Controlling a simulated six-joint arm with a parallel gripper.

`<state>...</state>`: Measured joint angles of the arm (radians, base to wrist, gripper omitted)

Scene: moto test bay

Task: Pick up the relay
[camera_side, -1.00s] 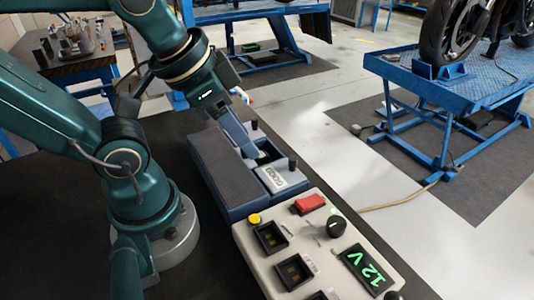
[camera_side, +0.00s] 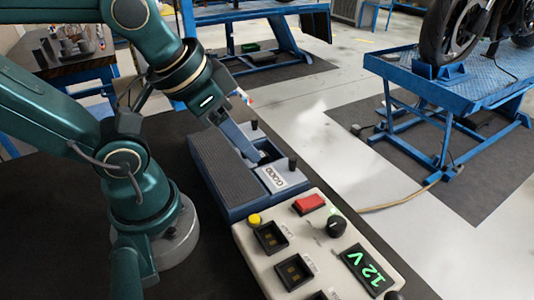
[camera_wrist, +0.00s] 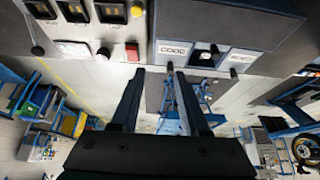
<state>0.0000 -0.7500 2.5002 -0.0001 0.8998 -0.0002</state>
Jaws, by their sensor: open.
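A small dark block (camera_wrist: 205,56) with a pale part shows in the wrist view between the GOOD and REJECT labels of the blue-grey box (camera_side: 222,170). It may be the relay, but it is too small to be sure. In the side view my gripper (camera_side: 258,160) reaches down to the box beside the GOOD plate (camera_side: 283,176) and hides most of that spot. In the wrist view my gripper (camera_wrist: 160,70) has its two fingers apart, with nothing seen held between them. The dark block appears right of the fingertips there.
A cream test panel (camera_side: 300,245) adjoins the box, with dark sockets, a red switch (camera_side: 308,203), a yellow button (camera_side: 254,219), a black knob (camera_side: 336,227) and a lit 12 V display (camera_side: 367,268). Black posts (camera_side: 292,163) stand up from the box's right side.

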